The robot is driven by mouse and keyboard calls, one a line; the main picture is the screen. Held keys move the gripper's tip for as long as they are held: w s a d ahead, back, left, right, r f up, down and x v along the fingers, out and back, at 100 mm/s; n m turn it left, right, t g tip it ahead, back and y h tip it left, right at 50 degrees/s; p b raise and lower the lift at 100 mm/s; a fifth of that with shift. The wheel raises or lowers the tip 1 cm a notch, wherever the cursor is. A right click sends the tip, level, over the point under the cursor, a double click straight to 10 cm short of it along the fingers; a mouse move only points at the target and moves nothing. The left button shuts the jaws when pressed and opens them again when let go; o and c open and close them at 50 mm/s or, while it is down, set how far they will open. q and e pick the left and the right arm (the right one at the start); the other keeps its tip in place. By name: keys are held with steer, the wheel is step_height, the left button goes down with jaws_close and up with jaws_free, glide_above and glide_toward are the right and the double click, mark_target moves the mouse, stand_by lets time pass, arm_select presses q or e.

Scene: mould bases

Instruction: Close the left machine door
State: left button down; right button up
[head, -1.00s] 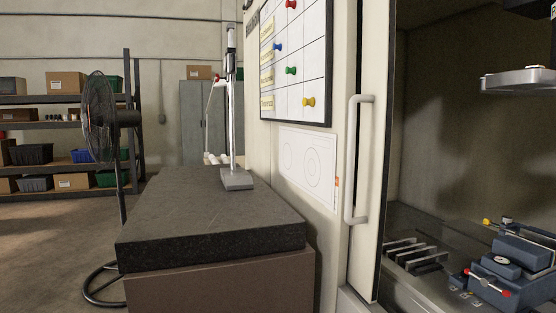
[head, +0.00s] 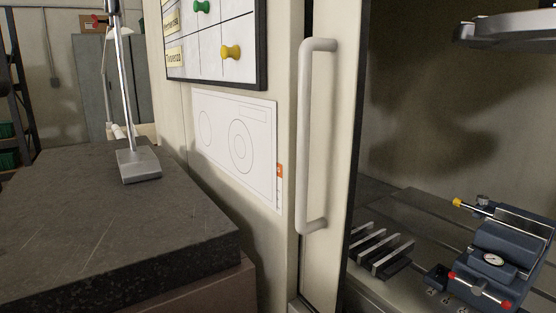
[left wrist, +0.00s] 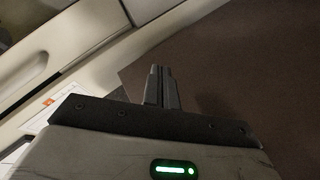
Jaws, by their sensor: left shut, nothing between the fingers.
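The left machine door (head: 331,150) is a cream panel at the left side of the machine opening, which stands open to its right. Its pale vertical bar handle (head: 304,140) faces me in the head view. In the left wrist view a pale handle-like bar (left wrist: 28,72) shows at the upper left. My left gripper (left wrist: 162,72) shows in the left wrist view with its dark fingers together and nothing between them. It is apart from the handle, in front of a plain brown surface. Neither gripper shows in the head view.
A dark stone plate (head: 110,215) on a brown stand is at the left, carrying a metal gauge stand (head: 138,165). A board with pins (head: 215,40) and a drawing sheet (head: 236,145) are on the machine's side. A blue vise (head: 500,250) sits inside the machine.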

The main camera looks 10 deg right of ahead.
arm_select(q)
steer(key=w+d+r+n+g+h, duration=0.2)
steer(key=w+r+h, duration=0.15)
steer(key=r, duration=1.15)
steer(key=w+d+r+n+g+h, duration=0.1)
steer(key=w+d+r+n+h, duration=0.2)
steer(key=r, duration=1.1)
steer(key=shift+m+h, duration=0.35)
steer(key=shift+m, duration=0.45)
steer(key=x, duration=0.2)
steer(key=p+x, duration=0.1)
steer(key=x, duration=0.2)
steer(key=p+x, duration=0.1)
steer(key=x, duration=0.2)
steer(key=shift+w, duration=0.4)
steer(key=s+d+p, duration=0.1)
steer(key=s+d, duration=0.1)
steer(key=s, duration=0.1)
steer(key=shift+s+f+p, duration=0.1)
steer(key=shift+s+p, duration=0.1)
steer(key=shift+p, duration=0.2)
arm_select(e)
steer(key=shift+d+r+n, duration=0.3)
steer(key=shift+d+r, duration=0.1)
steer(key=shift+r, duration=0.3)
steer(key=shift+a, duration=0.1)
